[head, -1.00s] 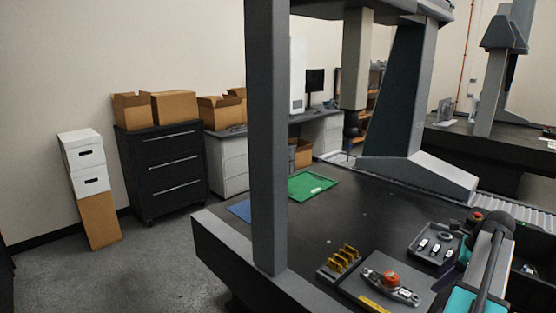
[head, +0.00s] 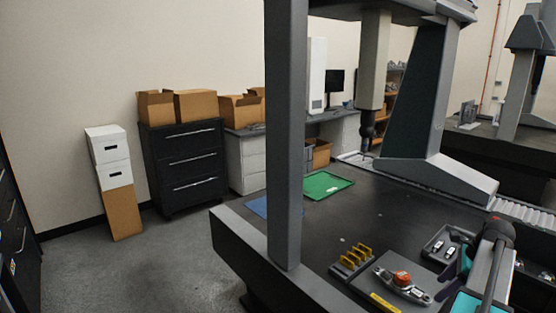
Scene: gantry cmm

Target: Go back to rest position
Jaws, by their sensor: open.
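My arm (head: 493,262) reaches in at the lower right of the head view, a grey link with a dark rounded joint. My gripper (head: 457,268) shows small and partly hidden at the left of the arm, above the right end of the black table (head: 370,215). It is open, and I see nothing held in it. A grey fixture plate with a metal clamp-like part and an orange-red knob (head: 402,279) lies to the left of the gripper. A grey tray (head: 432,240) with small parts sits just behind it.
Yellow blocks (head: 355,258) stand in a holder left of the fixture. The gantry's grey post (head: 286,140) and slanted column (head: 420,95) rise from the table. A green tray (head: 325,186) and blue mat (head: 258,207) lie farther back. Floor is clear at the left.

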